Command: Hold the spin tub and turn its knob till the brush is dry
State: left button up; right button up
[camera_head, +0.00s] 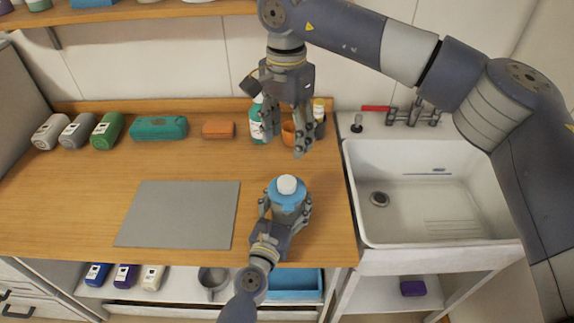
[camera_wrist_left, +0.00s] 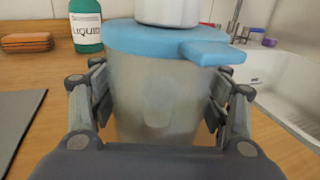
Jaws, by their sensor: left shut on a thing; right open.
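The spin tub (camera_head: 289,203) stands on the wooden counter, a translucent cup with a blue lid (camera_head: 286,188) and a white knob (camera_head: 287,184) on top. My left gripper (camera_head: 286,208) is shut on the tub's sides; the left wrist view shows its fingers on both sides of the tub (camera_wrist_left: 160,100). The blue lid has a tab pointing right (camera_wrist_left: 205,53). A pale shape shows faintly inside the cup; I cannot tell whether it is the brush. My right gripper (camera_head: 286,146) is open, pointing down, above and behind the tub, apart from the knob.
A grey mat (camera_head: 180,214) lies left of the tub. Behind stand a teal liquid bottle (camera_head: 257,122), an orange cup (camera_head: 289,133), an orange sponge (camera_head: 218,129) and a teal case (camera_head: 158,128). A white sink (camera_head: 430,195) is at the right.

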pick_arm(q)
jog(key=o, duration=1.4)
